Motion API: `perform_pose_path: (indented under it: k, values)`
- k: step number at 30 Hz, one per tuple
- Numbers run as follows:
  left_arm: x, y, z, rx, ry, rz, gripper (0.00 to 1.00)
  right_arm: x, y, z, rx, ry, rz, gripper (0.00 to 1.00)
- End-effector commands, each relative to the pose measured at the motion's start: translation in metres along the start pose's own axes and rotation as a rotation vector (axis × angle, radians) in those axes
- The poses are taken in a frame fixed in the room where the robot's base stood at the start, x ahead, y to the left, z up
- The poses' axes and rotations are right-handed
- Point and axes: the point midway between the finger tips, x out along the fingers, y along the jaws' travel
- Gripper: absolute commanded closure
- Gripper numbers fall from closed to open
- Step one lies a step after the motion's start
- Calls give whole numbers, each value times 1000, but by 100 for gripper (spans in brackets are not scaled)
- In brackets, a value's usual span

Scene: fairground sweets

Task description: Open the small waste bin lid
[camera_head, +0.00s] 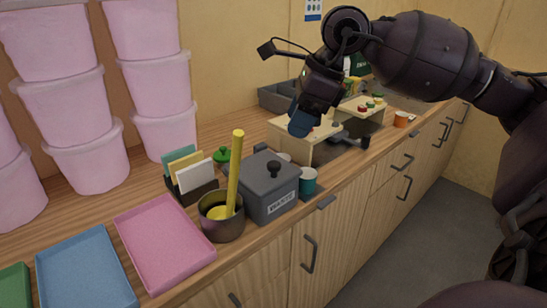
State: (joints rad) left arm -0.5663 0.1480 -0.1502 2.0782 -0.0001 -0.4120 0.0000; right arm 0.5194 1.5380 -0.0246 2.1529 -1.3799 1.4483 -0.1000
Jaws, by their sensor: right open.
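The small waste bin (270,201) is a grey box with a white WASTE label, standing on the wooden counter near the front edge. My right gripper (331,131) is open and empty, above the counter behind and to the right of the bin, apart from the lid. One bluish finger shows clearly in front of a wooden stand; the other is harder to make out. My left gripper is not in view.
A dark pot (221,224) with a yellow stick (235,170) stands close left of the bin. A teal cup (308,181) stands close right. A card holder (192,189), pink tray (163,243) and blue tray (85,272) lie left. Wooden stands (300,139) are behind.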

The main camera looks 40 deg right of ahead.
Motion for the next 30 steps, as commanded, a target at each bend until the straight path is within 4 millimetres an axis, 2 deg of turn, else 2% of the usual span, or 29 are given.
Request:
perform_pose_path:
  k: [6,15,21,30]
  values:
    - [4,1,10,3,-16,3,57,37,0,0,2,0,9,43]
    - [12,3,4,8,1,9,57,85,1,0,2,-2,8,43]
    - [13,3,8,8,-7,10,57,100,0,1,1,-3,5,43]
    - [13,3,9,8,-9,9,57,103,1,1,1,-4,4,43]
